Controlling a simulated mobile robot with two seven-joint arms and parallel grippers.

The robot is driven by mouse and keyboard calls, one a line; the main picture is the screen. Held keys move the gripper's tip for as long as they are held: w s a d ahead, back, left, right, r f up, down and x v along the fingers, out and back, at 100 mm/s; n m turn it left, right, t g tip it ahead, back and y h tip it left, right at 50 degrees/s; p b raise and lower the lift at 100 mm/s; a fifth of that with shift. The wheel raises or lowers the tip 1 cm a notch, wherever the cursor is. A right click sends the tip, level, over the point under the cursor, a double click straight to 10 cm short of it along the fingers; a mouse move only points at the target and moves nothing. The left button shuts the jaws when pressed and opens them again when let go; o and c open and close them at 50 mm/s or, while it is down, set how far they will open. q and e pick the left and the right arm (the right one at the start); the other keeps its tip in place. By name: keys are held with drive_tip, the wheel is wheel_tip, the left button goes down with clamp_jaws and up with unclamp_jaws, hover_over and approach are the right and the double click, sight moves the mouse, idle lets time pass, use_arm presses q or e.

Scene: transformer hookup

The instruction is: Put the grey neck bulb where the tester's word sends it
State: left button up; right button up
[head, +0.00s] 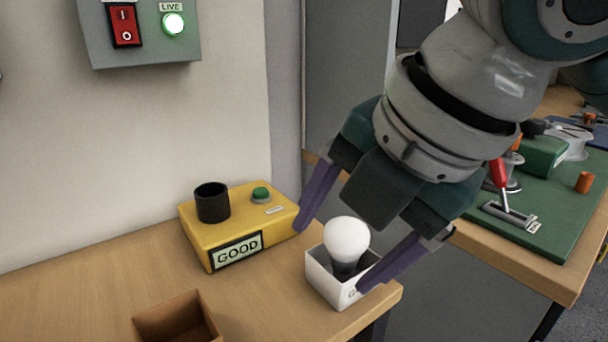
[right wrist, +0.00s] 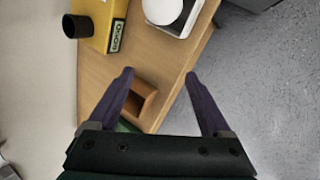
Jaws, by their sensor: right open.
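The bulb (head: 346,240), with a white globe and a dark grey neck, stands upright in a small white box (head: 322,277) at the table's right corner. The box's label is mostly hidden by a finger. My right gripper (head: 331,257) is open, its purple fingers apart on either side of the bulb in the head view. In the right wrist view the bulb (right wrist: 162,10) lies beyond the open fingertips, with nothing between them. The yellow tester (head: 238,225) shows the word GOOD (head: 239,251). Its black socket (head: 212,202) is empty-looking. My left gripper is not in view.
A brown open box (head: 178,322) stands at the front of the wooden table. A grey wall panel (head: 140,35) has a red switch and a lit green LIVE lamp. A green board (head: 545,210) with a red-handled lever is on another table at right.

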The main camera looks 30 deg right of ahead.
drive_tip(key=s+f+m+g, duration=0.1)
drive_tip(key=s+f+m, duration=0.9)
drive_tip(key=m, duration=1)
drive_tip(key=s, duration=0.3)
drive_tip(key=shift+s+d+f+g+h, duration=0.25)
drive_tip(key=shift+s+d+g+h, duration=0.05)
drive_tip(key=shift+s+d+g, duration=0.1)
